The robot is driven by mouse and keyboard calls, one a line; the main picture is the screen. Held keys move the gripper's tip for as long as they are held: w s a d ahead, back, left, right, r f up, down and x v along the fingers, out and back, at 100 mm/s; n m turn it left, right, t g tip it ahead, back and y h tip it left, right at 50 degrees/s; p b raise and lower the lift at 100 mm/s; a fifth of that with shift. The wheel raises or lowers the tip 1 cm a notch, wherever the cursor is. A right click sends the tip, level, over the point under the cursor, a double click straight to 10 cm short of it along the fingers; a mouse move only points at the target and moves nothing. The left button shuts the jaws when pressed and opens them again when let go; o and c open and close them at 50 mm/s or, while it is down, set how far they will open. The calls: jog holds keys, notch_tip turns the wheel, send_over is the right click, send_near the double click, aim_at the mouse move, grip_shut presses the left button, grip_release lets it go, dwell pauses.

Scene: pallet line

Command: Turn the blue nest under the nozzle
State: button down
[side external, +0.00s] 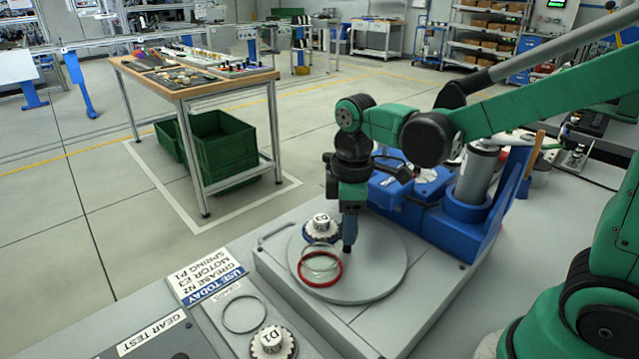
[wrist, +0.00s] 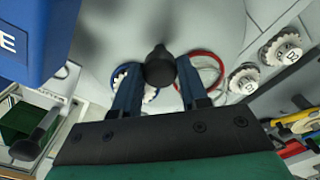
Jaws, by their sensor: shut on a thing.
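The round grey turntable (side external: 385,262) lies in front of a blue dispensing unit (side external: 425,205). The blue nest (side external: 308,239), holding a white gear (side external: 321,226) marked D1, sits on its far left part. It is partly hidden by my finger in the wrist view (wrist: 151,94). The red nest (side external: 322,283) is at the turntable's near left, with a thin ring inside. My gripper (side external: 348,243) points down over the turntable beside both nests. In the wrist view its fingers are closed around a black knob (wrist: 160,68). I cannot make out the nozzle tip.
A second gear (side external: 272,343) marked D1 and a thin ring (side external: 244,314) lie on the near left plate beside printed labels (side external: 208,277). A grey cylinder (side external: 478,172) stands on the blue unit. A workbench with green crates (side external: 222,150) stands farther back.

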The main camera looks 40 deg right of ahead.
jog(key=shift+m, duration=0.6)
dwell(0.5)
jog(key=shift+m, duration=8.4)
jog(key=shift+c, duration=2.3)
grip_release()
